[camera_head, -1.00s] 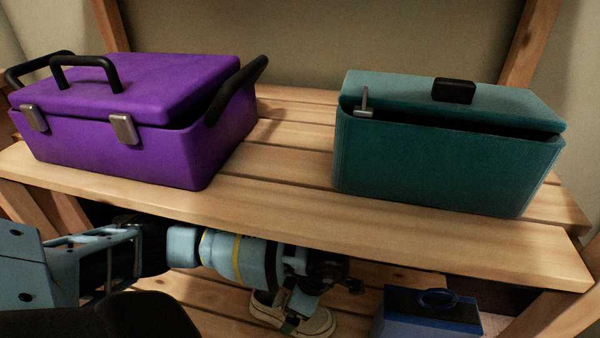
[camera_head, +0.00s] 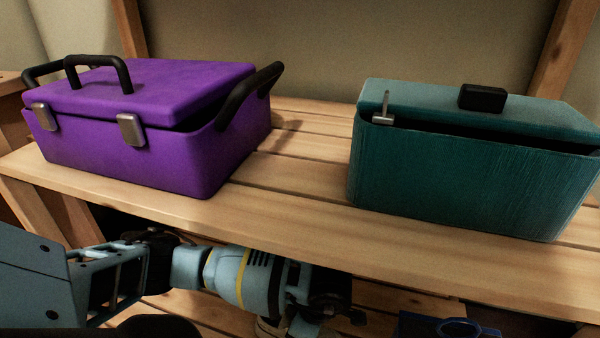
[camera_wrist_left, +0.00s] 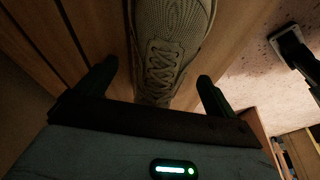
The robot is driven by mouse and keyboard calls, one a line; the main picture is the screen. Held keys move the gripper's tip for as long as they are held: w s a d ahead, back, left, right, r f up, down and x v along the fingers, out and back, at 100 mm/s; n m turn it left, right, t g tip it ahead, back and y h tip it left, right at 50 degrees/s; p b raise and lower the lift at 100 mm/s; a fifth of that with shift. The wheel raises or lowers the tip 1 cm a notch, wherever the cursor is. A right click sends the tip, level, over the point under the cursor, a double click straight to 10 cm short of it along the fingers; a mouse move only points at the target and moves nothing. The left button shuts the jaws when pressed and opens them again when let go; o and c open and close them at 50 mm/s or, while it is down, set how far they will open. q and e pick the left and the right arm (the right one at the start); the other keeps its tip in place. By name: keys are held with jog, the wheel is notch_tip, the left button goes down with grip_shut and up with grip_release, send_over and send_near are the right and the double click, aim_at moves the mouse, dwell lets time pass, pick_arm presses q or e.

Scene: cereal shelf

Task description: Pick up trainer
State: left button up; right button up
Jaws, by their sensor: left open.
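The trainer (camera_wrist_left: 172,40) is a beige-grey laced shoe. In the left wrist view it lies on wooden slats, its laces facing the camera. My left gripper (camera_wrist_left: 155,85) is open, with one dark finger on each side of the shoe's near end; I cannot tell whether they touch it. In the head view my left arm reaches under the upper shelf board, and the gripper end (camera_head: 318,318) is partly hidden. Only a small piece of the trainer (camera_head: 265,326) shows below the arm there. My right gripper is not in view.
A purple case (camera_head: 130,150) and a teal box (camera_head: 450,175) stand on the upper shelf (camera_head: 290,222), close above my arm. A blue box (camera_head: 425,327) is right of the gripper on the lower shelf. A dark object (camera_wrist_left: 292,48) shows at the wrist view's right.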

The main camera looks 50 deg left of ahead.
pick_arm(q)
jog(key=b+x, duration=0.1)
jog(key=x, duration=0.2)
jog(key=shift+f, duration=0.1)
jog(key=shift+c, duration=0.6)
jog(key=c, duration=1.1)
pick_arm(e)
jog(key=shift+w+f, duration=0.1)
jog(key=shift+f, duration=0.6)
pick_arm(q)
jog(key=shift+o, duration=0.2)
